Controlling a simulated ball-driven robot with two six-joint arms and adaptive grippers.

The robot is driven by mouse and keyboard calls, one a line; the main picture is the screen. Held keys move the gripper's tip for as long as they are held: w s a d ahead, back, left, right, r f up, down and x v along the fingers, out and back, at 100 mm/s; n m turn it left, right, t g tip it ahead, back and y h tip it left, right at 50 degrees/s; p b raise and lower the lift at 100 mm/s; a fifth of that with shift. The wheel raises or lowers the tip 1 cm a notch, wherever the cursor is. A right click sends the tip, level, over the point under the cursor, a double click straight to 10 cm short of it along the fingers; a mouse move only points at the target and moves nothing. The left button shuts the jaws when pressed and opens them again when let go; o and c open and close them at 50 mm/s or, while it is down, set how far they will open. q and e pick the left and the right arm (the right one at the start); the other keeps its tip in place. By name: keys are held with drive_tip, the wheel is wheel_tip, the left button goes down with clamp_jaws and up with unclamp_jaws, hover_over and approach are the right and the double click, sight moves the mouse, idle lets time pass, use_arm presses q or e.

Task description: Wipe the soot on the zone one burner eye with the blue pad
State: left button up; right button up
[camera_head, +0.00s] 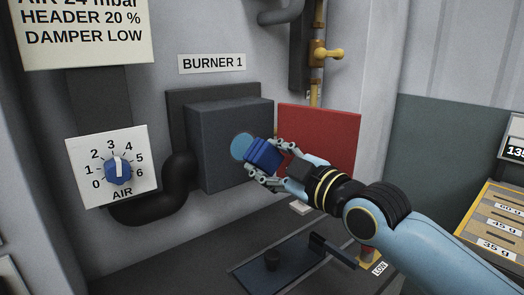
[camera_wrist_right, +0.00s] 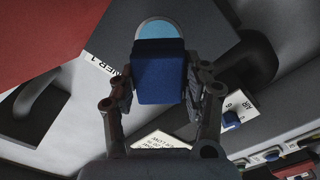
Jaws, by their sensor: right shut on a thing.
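The burner eye (camera_head: 240,147) is a round light-blue disc on the front of the dark burner box (camera_head: 215,130), under the BURNER 1 label. The blue pad (camera_head: 262,154) covers the disc's lower right part. My right gripper (camera_head: 266,159) is shut on the pad, with fingers on both sides of it. In the right wrist view the pad (camera_wrist_right: 160,78) sits between the fingers, and the upper part of the eye (camera_wrist_right: 158,28) shows beyond it. I cannot tell whether pad and glass touch. I make out no dark soot on the visible glass. My left gripper is not in view.
A red panel (camera_head: 330,133) stands just right of the burner box. A black pipe (camera_head: 172,190) and the AIR dial (camera_head: 118,170) are to the left. A yellow valve (camera_head: 327,54) is above. A dark tray with a handle (camera_head: 290,262) lies below.

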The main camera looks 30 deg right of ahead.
drive_tip(key=shift+s+d+p, duration=0.2)
drive_tip(key=shift+s+p, duration=0.8)
drive_tip(key=shift+s, duration=0.5)
